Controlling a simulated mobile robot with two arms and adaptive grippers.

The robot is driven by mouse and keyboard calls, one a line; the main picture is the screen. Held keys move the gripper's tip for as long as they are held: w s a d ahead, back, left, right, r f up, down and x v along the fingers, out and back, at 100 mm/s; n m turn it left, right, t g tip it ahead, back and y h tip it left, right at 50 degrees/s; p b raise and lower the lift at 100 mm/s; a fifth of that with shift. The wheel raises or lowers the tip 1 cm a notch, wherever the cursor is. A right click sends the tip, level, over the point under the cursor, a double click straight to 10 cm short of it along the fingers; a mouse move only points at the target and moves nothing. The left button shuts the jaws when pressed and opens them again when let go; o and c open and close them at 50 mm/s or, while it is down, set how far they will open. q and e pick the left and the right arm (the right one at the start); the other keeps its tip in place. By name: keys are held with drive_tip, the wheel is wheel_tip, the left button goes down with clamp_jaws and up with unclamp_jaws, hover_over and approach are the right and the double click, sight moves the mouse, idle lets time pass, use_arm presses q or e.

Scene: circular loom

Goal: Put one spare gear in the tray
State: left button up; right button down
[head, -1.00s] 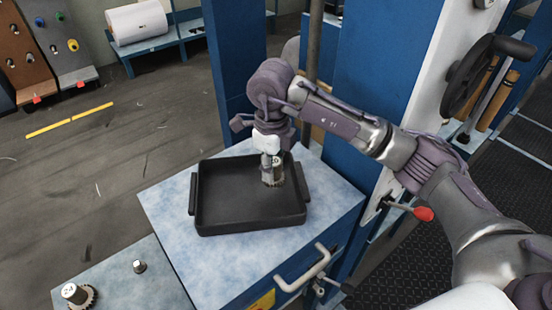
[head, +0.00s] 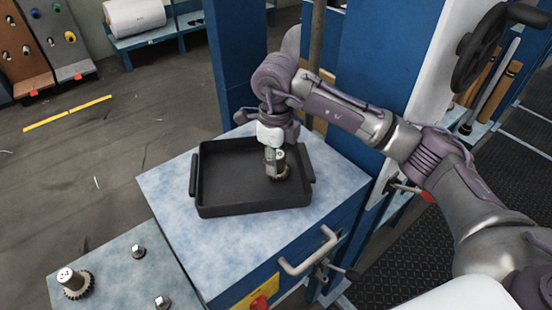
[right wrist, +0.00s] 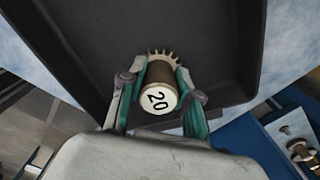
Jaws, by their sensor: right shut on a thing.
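A black tray (head: 220,208) with two side handles sits on the blue-topped cabinet. My right gripper (head: 274,158) points down into the right part of the tray and is shut on a spare gear (head: 279,174). In the right wrist view the gear's hub (right wrist: 160,98) is marked 20 and its teeth point toward the tray floor; the gripper's fingers (right wrist: 158,95) flank the hub. I cannot tell whether the gear touches the tray floor. Another gear (head: 73,283) with a labelled hub stands on the lower blue surface at the left. My left gripper is not in view.
Two small metal bolts, one farther back (head: 138,252) and one nearer (head: 162,302), stand on the lower surface. A blue column (head: 235,65) rises behind the cabinet. A cabinet handle (head: 308,252) juts out in front. Most of the tray floor is bare.

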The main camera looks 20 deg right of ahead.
drive_tip(key=shift+f, duration=0.15)
drive_tip(key=c, duration=0.7)
unclamp_jaws()
drive_tip(key=shift+c, duration=0.2)
wheel_tip(320, 180, up, 8)
drive_tip(key=shift+f, duration=0.25)
